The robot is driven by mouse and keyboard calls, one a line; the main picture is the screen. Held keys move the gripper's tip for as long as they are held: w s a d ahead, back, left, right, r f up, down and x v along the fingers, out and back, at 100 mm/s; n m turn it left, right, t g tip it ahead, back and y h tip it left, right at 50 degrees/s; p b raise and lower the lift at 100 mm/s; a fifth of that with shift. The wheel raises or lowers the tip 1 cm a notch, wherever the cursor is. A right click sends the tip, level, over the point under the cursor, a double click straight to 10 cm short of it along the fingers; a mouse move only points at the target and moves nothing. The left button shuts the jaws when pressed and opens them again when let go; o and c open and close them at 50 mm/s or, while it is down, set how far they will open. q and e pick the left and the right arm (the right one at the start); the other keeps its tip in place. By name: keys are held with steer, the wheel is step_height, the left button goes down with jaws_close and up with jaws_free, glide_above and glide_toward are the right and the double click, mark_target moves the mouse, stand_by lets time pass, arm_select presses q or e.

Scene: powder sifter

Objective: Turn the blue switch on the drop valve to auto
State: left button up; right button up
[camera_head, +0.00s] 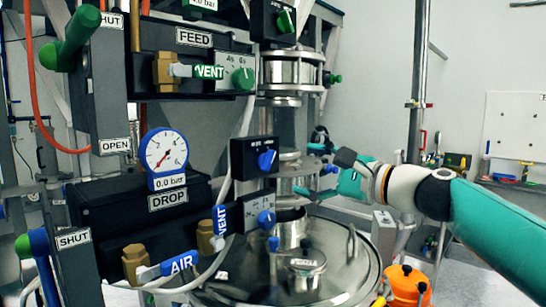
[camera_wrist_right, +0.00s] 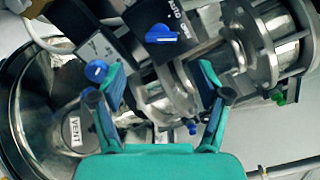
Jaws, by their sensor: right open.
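The blue switch (camera_head: 266,160) is a small knob on a black box (camera_head: 240,158) in the middle of the head view, to the right of the DROP gauge. In the right wrist view the same blue switch (camera_wrist_right: 165,34) sits beside printing that reads AUTO. Its lever lies roughly along the picture's width there. My right gripper (camera_head: 314,170) comes in from the right, to the right of the switch, with a gap between them. In the right wrist view my right gripper (camera_wrist_right: 160,85) has its two fingers spread and nothing between them. My left gripper is out of view.
A second blue knob (camera_head: 266,221) sits on a grey box below. Blue VENT (camera_head: 220,220) and AIR (camera_head: 180,262) handles stand at lower left. A green FEED knob (camera_head: 243,78) is above. Metal sifter pipes stand close by the gripper. A steel lid (camera_head: 330,258) lies below.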

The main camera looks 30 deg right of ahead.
mark_target(271, 163)
steer(key=p+x, duration=0.2)
steer(key=x, duration=0.7)
steer(key=shift+w+a+p, duration=0.15)
steer(key=shift+w+p, duration=0.15)
steer(key=c, duration=1.2)
steer(key=shift+o, duration=0.2)
